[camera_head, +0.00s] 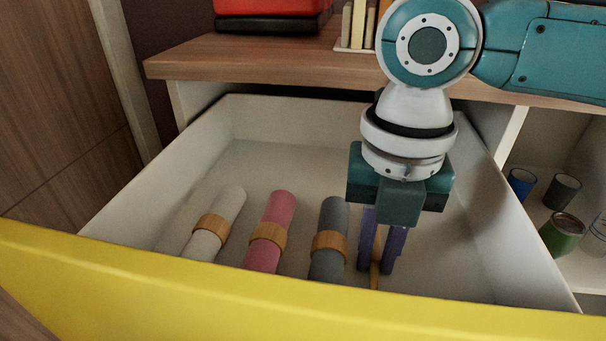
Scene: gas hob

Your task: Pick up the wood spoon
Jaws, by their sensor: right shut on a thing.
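My right gripper (380,262) points straight down into the open drawer (290,132), near its front panel. Its purple fingers are shut on the wood spoon (375,276), a thin tan piece showing between and below the fingertips. Most of the spoon is hidden by the fingers and the drawer's yellow front. I cannot tell whether it touches the drawer floor. My left gripper is not in view.
A grey roll (331,235), a pink roll (271,230) and a white roll (216,222), each with a wooden ring, lie left of the gripper. The yellow drawer front (250,290) rises close by. Cups (563,232) stand on a shelf at right. A wooden counter (255,58) overhangs the back.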

